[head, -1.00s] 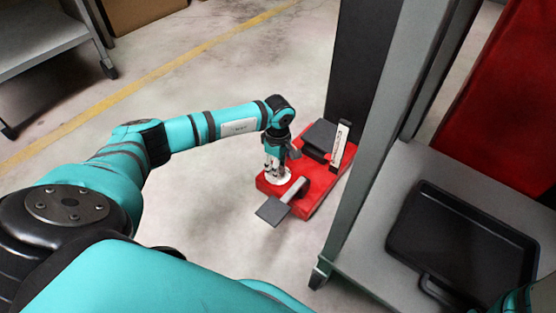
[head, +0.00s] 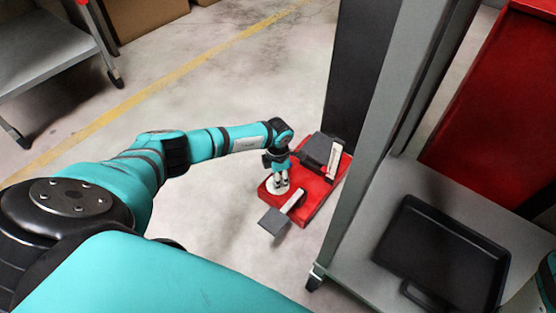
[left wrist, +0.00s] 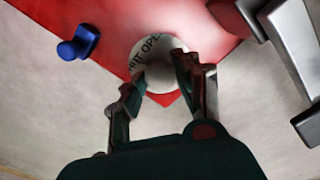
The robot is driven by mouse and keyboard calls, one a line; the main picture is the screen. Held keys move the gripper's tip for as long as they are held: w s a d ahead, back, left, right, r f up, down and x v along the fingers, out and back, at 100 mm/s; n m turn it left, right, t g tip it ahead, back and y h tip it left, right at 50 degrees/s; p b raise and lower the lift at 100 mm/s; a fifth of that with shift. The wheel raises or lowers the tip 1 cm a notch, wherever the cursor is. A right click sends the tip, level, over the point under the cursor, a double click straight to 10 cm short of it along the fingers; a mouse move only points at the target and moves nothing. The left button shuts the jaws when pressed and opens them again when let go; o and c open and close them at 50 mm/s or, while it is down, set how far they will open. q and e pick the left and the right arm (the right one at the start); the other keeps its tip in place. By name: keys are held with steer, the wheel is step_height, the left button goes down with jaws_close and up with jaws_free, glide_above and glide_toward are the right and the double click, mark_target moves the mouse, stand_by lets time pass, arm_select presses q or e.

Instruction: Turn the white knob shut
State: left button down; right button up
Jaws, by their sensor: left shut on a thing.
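The white knob (left wrist: 158,76) stands on a round white dial plate (left wrist: 146,52) with dark lettering, of which "OP" and "UT" can be made out. The dial plate (head: 270,189) sits at the near left end of a red base (head: 322,201) on the floor. My left gripper (head: 281,184) points down over it. In the left wrist view my left gripper (left wrist: 161,76) has one finger on each side of the knob and is shut on it. The fingers partly cover the dial, so the full lettering is hidden. My right gripper is not visible.
A dark grey pedal (head: 274,221) on a light arm juts from the red base. A second dark block (head: 319,149) and a light upright plate (head: 335,159) stand behind. A blue knob (left wrist: 78,46) is nearby. A grey stand post (head: 372,140) and black tray (head: 442,255) are right.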

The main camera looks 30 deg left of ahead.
arm_select(q)
steer(key=shift+n+p, duration=0.55)
steer(key=shift+n, duration=0.35)
steer(key=c, duration=0.9)
jaws_free()
steer(key=shift+c, duration=0.2)
steer(key=shift+r, duration=0.15)
step_height(320, 180, up, 12)
steer(key=shift+s+f, duration=0.1)
steer(key=shift+f, duration=0.1)
